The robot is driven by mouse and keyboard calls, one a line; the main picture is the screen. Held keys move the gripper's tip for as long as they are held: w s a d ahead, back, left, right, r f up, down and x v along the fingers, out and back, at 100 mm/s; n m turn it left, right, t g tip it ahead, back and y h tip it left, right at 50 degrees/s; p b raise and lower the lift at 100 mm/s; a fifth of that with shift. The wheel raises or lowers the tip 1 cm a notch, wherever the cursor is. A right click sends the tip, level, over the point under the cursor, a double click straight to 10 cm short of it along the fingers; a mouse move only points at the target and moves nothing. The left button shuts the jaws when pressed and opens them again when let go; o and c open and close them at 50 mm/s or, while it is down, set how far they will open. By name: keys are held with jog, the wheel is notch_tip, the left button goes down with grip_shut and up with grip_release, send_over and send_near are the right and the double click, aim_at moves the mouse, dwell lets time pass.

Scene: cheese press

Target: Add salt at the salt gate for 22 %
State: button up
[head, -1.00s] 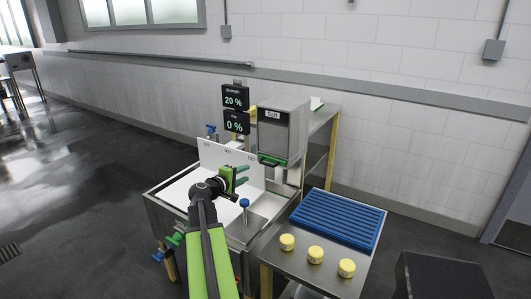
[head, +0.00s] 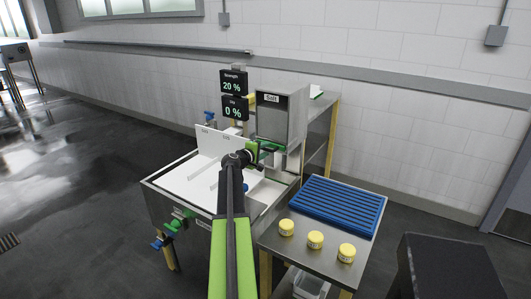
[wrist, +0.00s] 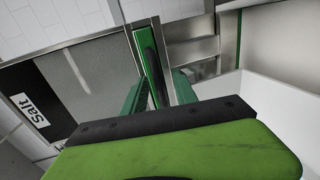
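The salt hopper (head: 272,122) is a grey metal box labelled "Salt", standing behind the brine tank; its label also shows in the wrist view (wrist: 30,110). The green bar of the salt gate (wrist: 150,65) shows in the wrist view, at the hopper's lower edge. My gripper (wrist: 160,92) is at the bar, its two teal fingers spread apart with the bar lined up between them. I cannot tell whether either finger touches it. In the head view my gripper (head: 264,150) hides much of the gate. The strength display (head: 233,82) reads 20 %.
A second display (head: 233,107) reads 0 %. The metal tank (head: 150,190) holds a white upright board (head: 212,142). To the right, a steel table (head: 318,264) carries a blue ribbed rack (head: 338,202) and three yellow round pieces (head: 316,239).

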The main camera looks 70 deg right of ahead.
jog(key=shift+s+d, duration=0.1)
jog(key=shift+d, duration=0.1)
grip_shut()
jog(key=shift+a, duration=0.1)
dwell(1.3)
